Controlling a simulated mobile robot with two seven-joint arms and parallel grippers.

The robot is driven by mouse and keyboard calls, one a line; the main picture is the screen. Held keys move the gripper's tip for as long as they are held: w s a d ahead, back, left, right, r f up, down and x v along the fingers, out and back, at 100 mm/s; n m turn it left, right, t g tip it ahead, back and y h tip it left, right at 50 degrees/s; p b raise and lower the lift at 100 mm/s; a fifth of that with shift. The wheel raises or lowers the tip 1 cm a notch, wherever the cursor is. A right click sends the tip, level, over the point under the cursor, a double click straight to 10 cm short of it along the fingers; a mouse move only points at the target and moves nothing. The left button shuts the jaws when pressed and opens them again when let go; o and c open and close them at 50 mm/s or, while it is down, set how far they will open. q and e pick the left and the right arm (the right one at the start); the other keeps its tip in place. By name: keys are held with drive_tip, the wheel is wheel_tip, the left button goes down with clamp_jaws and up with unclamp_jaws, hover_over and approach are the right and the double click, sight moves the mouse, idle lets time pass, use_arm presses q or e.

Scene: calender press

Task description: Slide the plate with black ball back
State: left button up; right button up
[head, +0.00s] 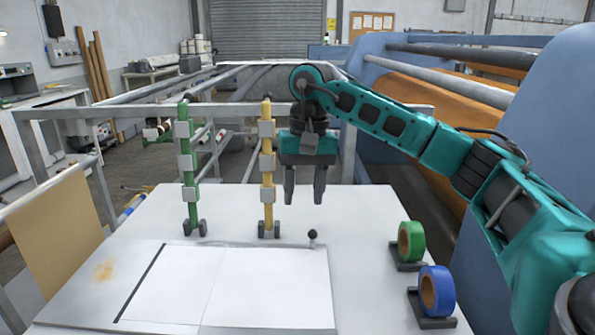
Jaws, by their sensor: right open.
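A flat white plate (265,290) lies on the white table in the front middle. A small black ball (312,234) on a short stem stands at its back edge, right of centre. My right gripper (304,197) is open and empty, pointing down. In the picture it is just above and slightly left of the black ball, apart from it. The height of the fingertips over the table is hard to tell. My left gripper is not in view.
A green post (188,165) and a yellow post (267,160) stand upright on the table behind the plate, left of my right gripper. A green tape roll (411,241) and a blue tape roll (437,290) sit in holders on the right. The white table (365,215) is bare around the ball's right side.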

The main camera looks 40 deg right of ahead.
sight(314, 237)
drive_tip(key=shift+h, duration=0.4)
drive_tip(key=f, duration=0.3)
drive_tip(key=d+f, duration=0.1)
drive_tip(key=f, duration=0.3)
drive_tip(key=d+f, duration=0.1)
drive_tip(key=f, duration=0.3)
drive_tip(key=shift+d+f+b, duration=0.15)
drive_tip(key=shift+d+b, duration=0.1)
drive_tip(key=shift+b, duration=0.05)
clamp_jaws()
drive_tip(key=shift+s+d, duration=0.1)
drive_tip(key=shift+s+d, duration=1.25)
drive_tip(key=shift+d, duration=0.25)
drive_tip(key=shift+s+d, duration=0.35)
drive_tip(key=shift+d, duration=0.05)
